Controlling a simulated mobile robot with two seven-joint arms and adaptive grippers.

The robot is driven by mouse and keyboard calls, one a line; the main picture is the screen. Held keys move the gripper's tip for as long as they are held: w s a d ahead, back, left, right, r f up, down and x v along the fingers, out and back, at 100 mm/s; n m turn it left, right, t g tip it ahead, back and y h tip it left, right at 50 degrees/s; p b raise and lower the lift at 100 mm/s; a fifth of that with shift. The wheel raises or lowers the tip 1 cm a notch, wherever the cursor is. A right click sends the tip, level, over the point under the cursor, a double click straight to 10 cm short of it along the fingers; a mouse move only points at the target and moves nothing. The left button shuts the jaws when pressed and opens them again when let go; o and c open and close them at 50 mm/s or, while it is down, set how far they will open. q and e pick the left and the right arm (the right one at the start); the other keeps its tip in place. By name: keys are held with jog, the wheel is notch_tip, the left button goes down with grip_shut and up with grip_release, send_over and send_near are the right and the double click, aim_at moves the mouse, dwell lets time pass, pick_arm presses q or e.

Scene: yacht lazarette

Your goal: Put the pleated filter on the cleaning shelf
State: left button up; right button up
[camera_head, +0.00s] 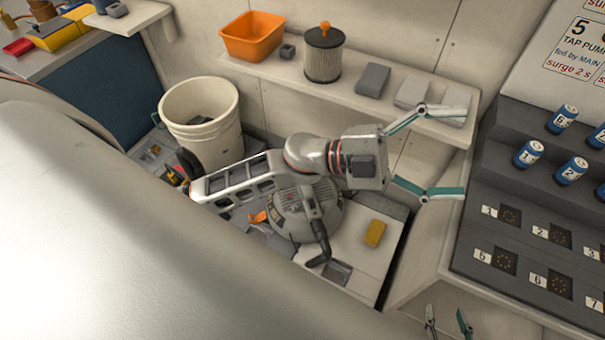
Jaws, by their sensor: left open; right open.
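On the shelf are an orange tub (253,35), a small grey block (287,51) and several grey blocks (372,80). Below are a white bucket (201,110), a round grey machine (305,210) and a yellow block (375,233). A dark numbered rack (480,195) holds blue cans at right.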

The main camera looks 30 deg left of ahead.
pick_arm(q)
jog(key=w+a+f+n+t+y, duration=0.2)
jog(key=a+f+n+t+y, duration=0.3)
jog(key=a+f+n+y, duration=0.35)
jog(key=w+a+f+n+t+y, duration=0.2)
jog(key=a+f+n+t+y, duration=0.3)
jog(key=f+n, duration=0.55)
jog(key=s+a+f+n+g+y, duration=0.2)
jog(key=s+a+f, duration=0.2)
jog(key=f, duration=0.6)
jog(key=s+a+f+n+g+y, duration=0.2)
jog(key=s+a+f+g+y, duration=0.1)
jog(key=s+f, duration=0.6)
jog(key=shift+s+a+f, duration=0.15)
jog(key=shift+a+f, duration=0.55)
jog(key=shift+f, duration=0.2)
